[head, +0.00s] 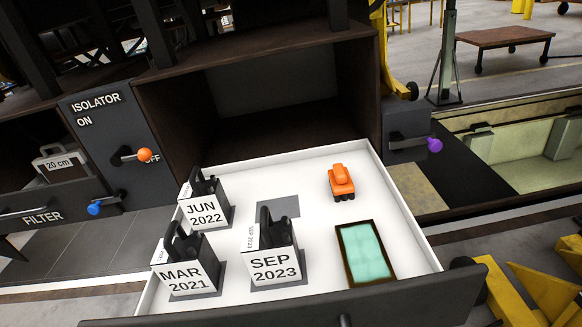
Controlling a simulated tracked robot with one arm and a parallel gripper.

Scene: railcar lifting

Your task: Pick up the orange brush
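The orange brush (341,182) is a small, blocky orange thing with a dark underside. It stands on the white floor of an open drawer (300,171), toward the back right, with clear floor around it. Nothing touches it or covers it. I cannot make out my gripper in this view, so its place relative to the brush does not show.
The drawer also holds dark-handled blocks marked JUN 2022 (205,211), MAR 2021 (187,276) and SEP 2023 (275,264), and a dark-framed green pad (366,253). Levers with orange (145,155), blue (94,208) and purple (434,145) knobs flank the drawer.

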